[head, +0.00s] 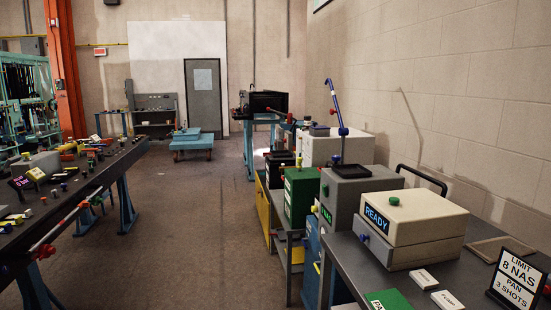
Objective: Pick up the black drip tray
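A shallow black tray (346,171) lies on top of the grey box in the right-hand row of equipment. It is the most likely drip tray, but it is small here and I cannot be sure. A blue upright with a bent top rises beside or behind it. Another dark, flat-topped item (280,157) stands farther back, and I cannot tell if it is a tray. Neither of my grippers is in view.
A grey bench (345,268) on the right holds a cream box reading READY (410,215), a green plate (388,299), white labels and a black sign (515,283). A cluttered dark bench (85,185) stands left. The floor (185,235) between is clear.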

